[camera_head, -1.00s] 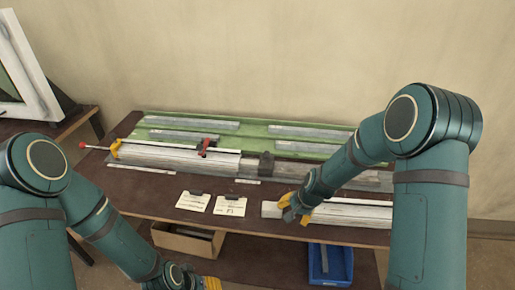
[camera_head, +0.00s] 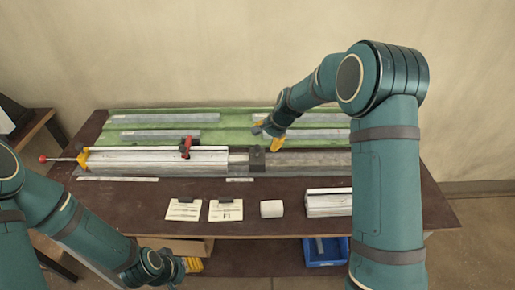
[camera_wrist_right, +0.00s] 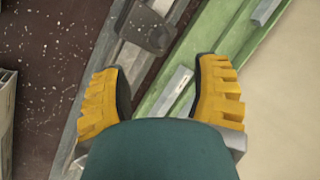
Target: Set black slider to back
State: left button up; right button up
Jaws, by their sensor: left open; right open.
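The black slider (camera_head: 257,160) is a dark block on the grey rail (camera_head: 310,160), just right of the pale clamped profile (camera_head: 160,160). In the right wrist view a dark block (camera_wrist_right: 148,28), apparently the slider, shows at the top, ahead of the fingertips. My right gripper (camera_head: 269,133) is open and empty, just behind and above the slider, over the green bed. In the wrist view its yellow fingers (camera_wrist_right: 160,95) are apart, with a grey strip below between them. My left gripper (camera_head: 192,265) is low at the front edge, partly hidden by its own arm; its fingertips are unclear.
A red clamp (camera_head: 186,147) and a red-knobbed rod (camera_head: 43,158) are at the left. Two paper cards (camera_head: 226,210), a white block (camera_head: 271,209) and a white profile (camera_head: 328,202) lie in front. A blue bin (camera_head: 322,250) is below. Grey strips (camera_head: 165,117) lie on the green bed.

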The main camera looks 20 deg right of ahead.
aim_at(259, 147)
jog(key=x, duration=0.9)
jog(key=shift+r+b, duration=0.1)
jog(key=shift+b, duration=0.2)
jog(key=shift+o, duration=0.2)
grip_shut()
